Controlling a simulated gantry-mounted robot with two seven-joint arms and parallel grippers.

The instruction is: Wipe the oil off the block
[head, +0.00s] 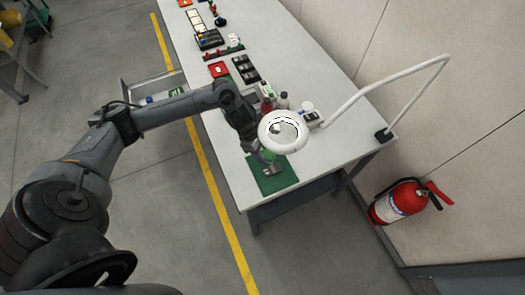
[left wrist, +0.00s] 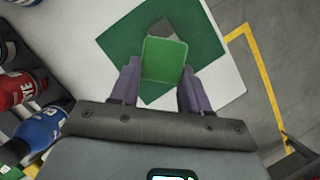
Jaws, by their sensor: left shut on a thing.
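My left gripper (left wrist: 156,88) is shut on a green pad (left wrist: 165,60), which sits between its purple fingers. The grey block (head: 272,170) lies on a green mat (head: 278,185) at the near end of the white table. In the left wrist view the block (left wrist: 158,28) shows beyond the pad, which covers part of it. In the head view the gripper is partly hidden by the magnifier ring, with a bit of green showing just above the block. I cannot tell whether the pad touches the block. No oil can be made out. My right gripper is not in view.
A white magnifier lamp (head: 263,132) on a bent arm hangs over the table (head: 325,158). Several bottles stand beside the gripper, among them a red one (left wrist: 18,88) and a blue one (left wrist: 42,128). Racks line the table farther back. A fire extinguisher (head: 399,203) stands at right.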

